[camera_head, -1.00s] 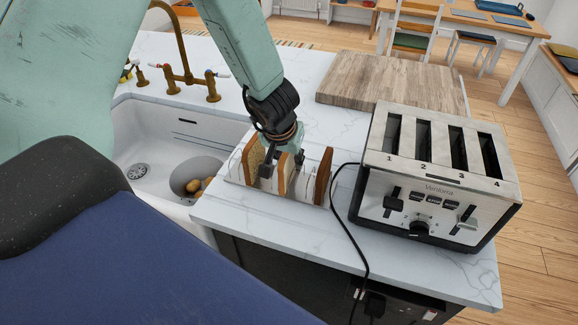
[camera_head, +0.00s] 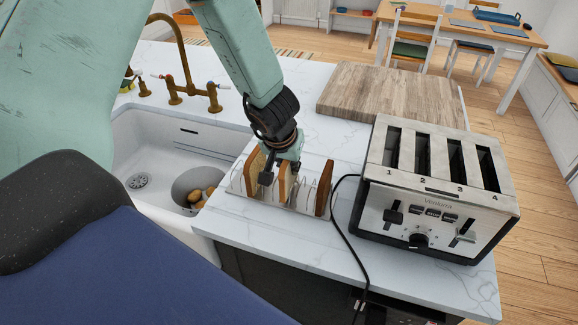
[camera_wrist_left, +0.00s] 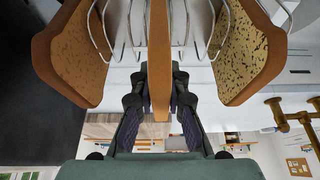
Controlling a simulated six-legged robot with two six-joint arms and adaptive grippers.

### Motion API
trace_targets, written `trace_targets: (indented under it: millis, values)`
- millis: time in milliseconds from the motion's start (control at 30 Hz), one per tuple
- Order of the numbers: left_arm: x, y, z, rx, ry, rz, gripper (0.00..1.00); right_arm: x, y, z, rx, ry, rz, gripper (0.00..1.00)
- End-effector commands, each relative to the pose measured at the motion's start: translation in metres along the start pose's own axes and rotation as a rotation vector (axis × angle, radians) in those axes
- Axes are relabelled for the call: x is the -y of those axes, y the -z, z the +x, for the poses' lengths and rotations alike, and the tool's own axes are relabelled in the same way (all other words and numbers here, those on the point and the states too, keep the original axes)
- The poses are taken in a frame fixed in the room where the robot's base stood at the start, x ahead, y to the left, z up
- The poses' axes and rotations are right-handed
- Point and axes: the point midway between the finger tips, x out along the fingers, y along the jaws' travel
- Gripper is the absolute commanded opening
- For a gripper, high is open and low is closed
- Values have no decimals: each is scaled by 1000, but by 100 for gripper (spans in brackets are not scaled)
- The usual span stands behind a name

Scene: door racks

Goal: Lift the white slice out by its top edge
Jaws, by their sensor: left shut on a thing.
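A wire toast rack (camera_head: 300,210) stands on the counter with three bread slices upright in it. The middle slice (camera_head: 284,183) has an orange-brown crust edge and is likely the white one; its faces hardly show. My left gripper (camera_head: 281,171) points down over it and is shut on its top edge. In the left wrist view the fingers (camera_wrist_left: 160,82) sit on both sides of this slice (camera_wrist_left: 160,40), which is edge-on. A pale speckled slice (camera_head: 254,165) stands to the left and a darker brown slice (camera_head: 324,187) to the right. My right gripper is not seen.
A four-slot toaster (camera_head: 435,190) stands close right of the rack, with its black cable (camera_head: 336,215) running between them. A sink (camera_head: 150,150) with brass taps is at the left. A wooden board (camera_head: 390,92) lies behind.

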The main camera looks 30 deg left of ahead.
Motion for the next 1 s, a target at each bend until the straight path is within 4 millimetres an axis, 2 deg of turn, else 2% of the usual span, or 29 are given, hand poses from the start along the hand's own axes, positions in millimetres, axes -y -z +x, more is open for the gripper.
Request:
trace_targets:
  millis: [33,100,433,633,1000]
  values:
    - [0,6,-13,-1,0,0,0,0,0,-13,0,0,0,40]
    - [0,10,-24,-2,0,-1,0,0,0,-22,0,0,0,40]
    - [0,26,-64,-1,0,0,0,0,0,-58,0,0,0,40]
    - [0,32,-76,-1,0,0,0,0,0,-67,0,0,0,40]
    - [0,41,-97,-3,0,-2,0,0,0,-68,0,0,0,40]
